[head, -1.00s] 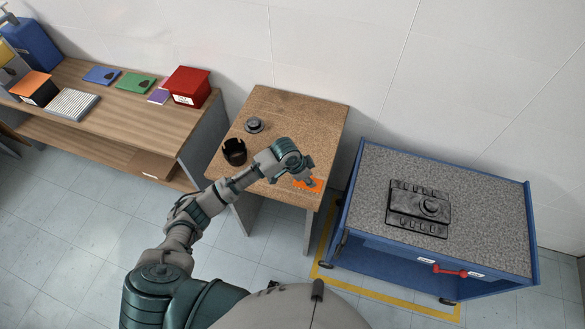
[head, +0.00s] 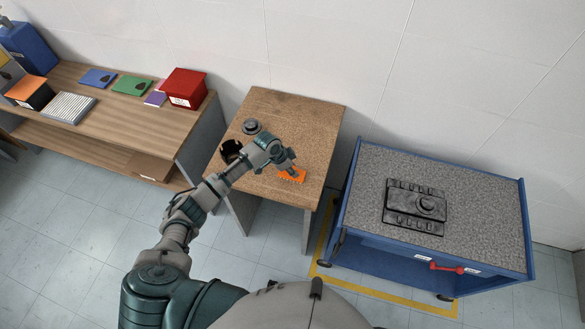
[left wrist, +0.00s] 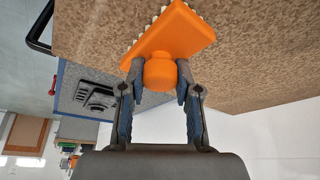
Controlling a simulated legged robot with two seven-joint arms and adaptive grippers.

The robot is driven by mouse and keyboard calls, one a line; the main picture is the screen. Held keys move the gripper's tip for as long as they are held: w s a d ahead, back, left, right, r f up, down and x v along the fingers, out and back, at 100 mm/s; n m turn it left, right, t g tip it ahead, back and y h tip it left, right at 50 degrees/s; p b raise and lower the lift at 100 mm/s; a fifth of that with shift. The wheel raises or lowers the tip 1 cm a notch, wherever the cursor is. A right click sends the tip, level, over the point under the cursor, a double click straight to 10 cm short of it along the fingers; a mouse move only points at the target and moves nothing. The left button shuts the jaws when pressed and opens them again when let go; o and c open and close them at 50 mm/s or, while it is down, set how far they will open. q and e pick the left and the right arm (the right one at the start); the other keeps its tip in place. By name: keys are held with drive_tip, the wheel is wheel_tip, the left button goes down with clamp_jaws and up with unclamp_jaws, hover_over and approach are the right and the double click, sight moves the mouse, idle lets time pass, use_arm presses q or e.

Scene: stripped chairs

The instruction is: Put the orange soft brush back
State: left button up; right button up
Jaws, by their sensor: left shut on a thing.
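The orange soft brush (head: 294,176) is at the right part of the small brown table (head: 300,115). My left gripper (head: 289,168) is over it, with its fingers closed around the brush's round knob. In the left wrist view the brush (left wrist: 172,32) shows as an orange block with pale bristles along its far edge, and the gripper (left wrist: 160,80) has a finger on each side of the knob. I cannot tell whether the bristles touch the table top. My right gripper is not in view.
A black cup (head: 230,150), partly behind my arm, and a round dark part (head: 251,126) stand on the table's left side. A wooden bench (head: 125,122) at left carries a red box (head: 184,88) and coloured pads. A blue cart (head: 478,176) holding a black part stands at right.

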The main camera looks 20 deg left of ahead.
use_arm(q)
drive_tip(key=o, duration=0.8)
drive_tip(key=shift+a+f, duration=0.1)
drive_tip(key=shift+a, duration=0.1)
drive_tip(key=shift+o, duration=1.1)
drive_tip(key=shift+a, duration=0.45)
drive_tip(key=shift+r, duration=0.2)
drive_tip(key=v, duration=1.1)
drive_tip(key=shift+r, duration=0.35)
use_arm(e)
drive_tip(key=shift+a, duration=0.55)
use_arm(q)
drive_tip(key=shift+s+d, duration=0.1)
drive_tip(key=shift+d, duration=0.05)
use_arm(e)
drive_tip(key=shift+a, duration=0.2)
